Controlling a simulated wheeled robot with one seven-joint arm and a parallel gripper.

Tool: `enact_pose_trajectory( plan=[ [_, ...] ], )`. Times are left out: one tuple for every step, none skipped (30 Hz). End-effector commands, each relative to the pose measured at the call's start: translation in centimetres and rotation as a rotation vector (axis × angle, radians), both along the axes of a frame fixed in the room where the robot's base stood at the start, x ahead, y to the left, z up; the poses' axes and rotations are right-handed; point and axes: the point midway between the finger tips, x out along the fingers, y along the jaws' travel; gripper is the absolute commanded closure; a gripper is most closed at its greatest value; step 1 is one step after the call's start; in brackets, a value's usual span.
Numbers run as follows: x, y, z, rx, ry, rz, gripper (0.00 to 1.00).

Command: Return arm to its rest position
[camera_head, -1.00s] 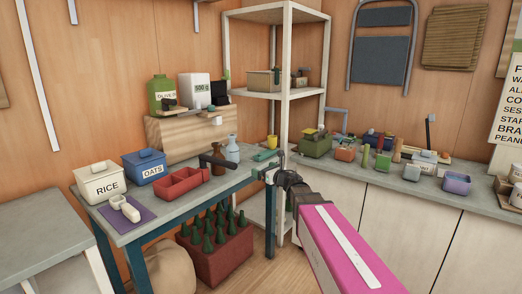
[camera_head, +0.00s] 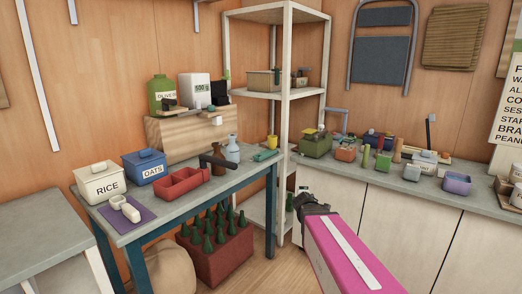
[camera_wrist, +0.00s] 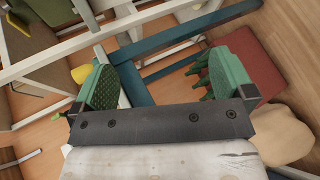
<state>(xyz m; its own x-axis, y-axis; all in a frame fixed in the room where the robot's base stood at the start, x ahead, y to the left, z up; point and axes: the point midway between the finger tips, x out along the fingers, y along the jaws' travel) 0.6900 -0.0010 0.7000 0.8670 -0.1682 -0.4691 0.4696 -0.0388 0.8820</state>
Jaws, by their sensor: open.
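My gripper (camera_head: 312,203) shows as a dark shape at the end of my pink arm, in front of the white cabinets and to the right of the blue-framed table (camera_head: 262,171). Its fingertips are hard to make out in the head view. In the wrist view my gripper (camera_wrist: 166,78) has two green pads standing wide apart. Nothing is held between them; a blue table beam (camera_wrist: 165,65) shows behind the gap.
The table carries a red tray (camera_head: 182,184), rice bin (camera_head: 100,184), oats bin (camera_head: 144,167) and a green item (camera_head: 265,155). A bottle crate (camera_head: 216,259) stands below. A white shelf post (camera_head: 285,130) rises behind. A cluttered counter (camera_head: 400,184) lies right.

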Motion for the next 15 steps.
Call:
enact_pose_trajectory(
  plan=[
    [-1.9,-0.9,-1.7,0.111,0.066,-0.107,0.00],
    [-2.9,-1.4,-2.8,0.181,0.106,-0.178,0.00],
    [-4.4,-1.9,-4.1,0.274,0.159,-0.274,0.00],
    [-5.5,-2.2,-5.1,0.341,0.200,-0.347,0.00],
    [-6.8,-2.4,-6.1,0.406,0.242,-0.421,0.00],
    [-8.4,-2.5,-7.3,0.488,0.297,-0.521,0.00],
    [-9.7,-2.5,-8.2,0.546,0.339,-0.596,0.00],
    [-11.0,-2.4,-8.9,0.602,0.379,-0.670,0.00],
    [-12.7,-2.2,-9.8,0.668,0.432,-0.765,0.00],
    [-13.9,-2.0,-10.4,0.713,0.471,-0.834,0.00],
    [-15.0,-1.8,-10.9,0.752,0.507,-0.898,0.00],
    [-16.4,-1.5,-11.4,0.796,0.550,-0.979,0.00],
    [-17.3,-1.2,-11.7,0.824,0.582,-1.033,0.00],
    [-18.2,-1.0,-12.0,0.849,0.610,-1.083,0.00],
    [-19.1,-0.7,-12.2,0.874,0.641,-1.138,0.00]
  ],
)
